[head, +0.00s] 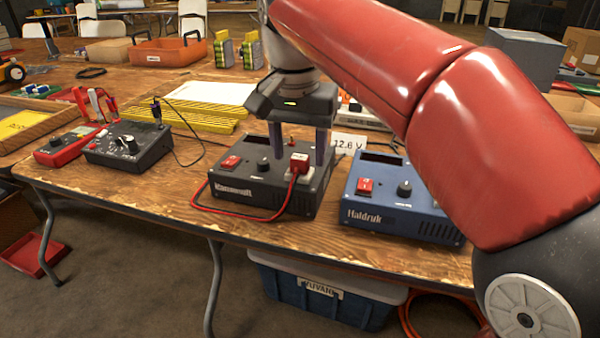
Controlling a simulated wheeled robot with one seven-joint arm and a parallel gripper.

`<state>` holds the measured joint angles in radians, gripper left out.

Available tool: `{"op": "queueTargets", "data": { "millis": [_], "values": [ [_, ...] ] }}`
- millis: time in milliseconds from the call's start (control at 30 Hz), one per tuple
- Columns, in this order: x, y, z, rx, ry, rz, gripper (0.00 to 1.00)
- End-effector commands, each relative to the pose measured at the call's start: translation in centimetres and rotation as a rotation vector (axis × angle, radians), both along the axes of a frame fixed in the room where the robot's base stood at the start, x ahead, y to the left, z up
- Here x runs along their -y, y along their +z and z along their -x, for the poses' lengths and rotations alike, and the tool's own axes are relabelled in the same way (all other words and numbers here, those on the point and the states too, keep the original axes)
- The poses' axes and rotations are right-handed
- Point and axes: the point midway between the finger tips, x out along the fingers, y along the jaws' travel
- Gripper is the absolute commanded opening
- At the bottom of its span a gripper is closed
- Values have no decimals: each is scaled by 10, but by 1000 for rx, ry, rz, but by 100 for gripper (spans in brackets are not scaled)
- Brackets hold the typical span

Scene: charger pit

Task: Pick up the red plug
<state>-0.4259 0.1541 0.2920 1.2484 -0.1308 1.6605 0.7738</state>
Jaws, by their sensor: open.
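The red plug (299,163) sits on the front right of a black charger (245,189) on the wooden table. A red cable runs from the plug down the charger's front and loops round to its left side. My gripper (299,160) points down over the charger, with its two fingers apart. In the picture one finger is left of the plug and one right of it. The plug appears between the fingertips, but I cannot tell whether they are level with it in depth. No grip on it shows.
A blue charger (397,213) with a red switch stands to the right, and a sign reading 12.6 V (349,144) stands behind. A black meter (127,145) and a red meter (66,147) are on the left. Yellow rulers (185,118) lie behind. My arm hides the right side.

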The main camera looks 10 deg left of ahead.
Motion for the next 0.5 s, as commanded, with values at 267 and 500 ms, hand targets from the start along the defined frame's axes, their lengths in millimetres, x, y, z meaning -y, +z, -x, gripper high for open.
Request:
{"op": "queueTargets", "data": {
  "millis": [267, 500],
  "values": [
    [0, -16, -2, 1, -1, -1, 53],
    [0, -15, -2, 1, 0, -1, 37]
  ]
}}
